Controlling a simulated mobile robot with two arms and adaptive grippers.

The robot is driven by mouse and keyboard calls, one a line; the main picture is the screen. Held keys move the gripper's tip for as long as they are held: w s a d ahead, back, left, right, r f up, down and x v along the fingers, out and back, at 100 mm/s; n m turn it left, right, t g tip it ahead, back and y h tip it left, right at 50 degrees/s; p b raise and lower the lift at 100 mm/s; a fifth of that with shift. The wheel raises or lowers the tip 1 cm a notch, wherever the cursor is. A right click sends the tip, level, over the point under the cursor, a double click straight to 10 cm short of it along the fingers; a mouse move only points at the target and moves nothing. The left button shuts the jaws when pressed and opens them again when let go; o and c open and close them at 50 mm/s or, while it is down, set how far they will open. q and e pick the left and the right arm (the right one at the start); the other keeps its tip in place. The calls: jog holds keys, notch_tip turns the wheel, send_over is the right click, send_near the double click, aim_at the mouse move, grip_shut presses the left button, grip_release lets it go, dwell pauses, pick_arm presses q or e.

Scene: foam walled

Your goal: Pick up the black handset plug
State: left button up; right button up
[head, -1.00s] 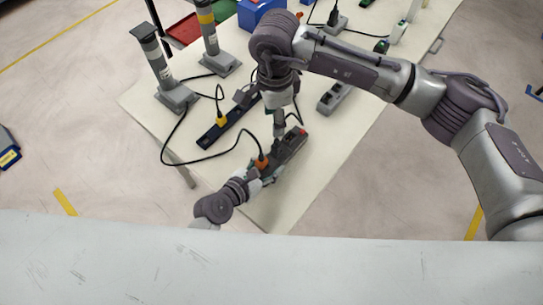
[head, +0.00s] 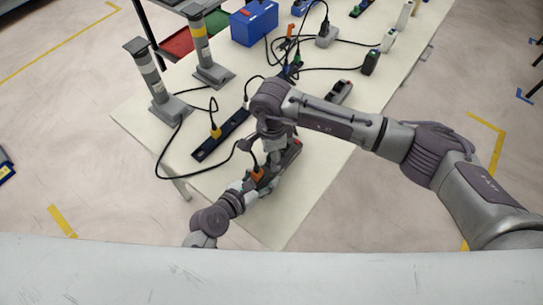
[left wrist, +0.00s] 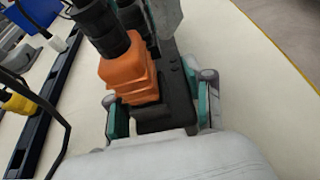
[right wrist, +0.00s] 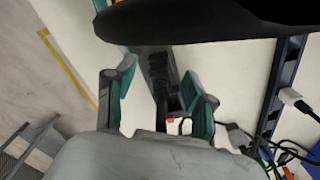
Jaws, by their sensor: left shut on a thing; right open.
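A black ribbed plug (right wrist: 157,72) with a black cord shows between the fingers of my right gripper (right wrist: 157,92) in the right wrist view. That gripper is open around it, one finger on each side. In the head view my right wrist hides the plug. A dark power strip (head: 291,157) lies under my right gripper near the table's front corner. My left gripper (left wrist: 160,106) is shut on the near end of this strip, beside an orange plug (left wrist: 128,72) standing in it. The orange plug also shows in the head view (head: 257,175).
A second strip (head: 222,134) with a yellow plug (head: 215,131) lies to the left. Two grey posts (head: 150,82) stand behind it. A blue box (head: 254,22) and cabled plugs crowd the back. The table (head: 315,165) is clear right of the held strip.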

jog(key=c, duration=1)
jog(key=shift+r, duration=0.1)
notch_tip(320, 180, up, 10)
jog(key=shift+f, duration=0.1)
pick_arm(q)
jog(key=o, duration=1.4)
jog(key=v, duration=1.2)
jog(key=shift+f, duration=0.1)
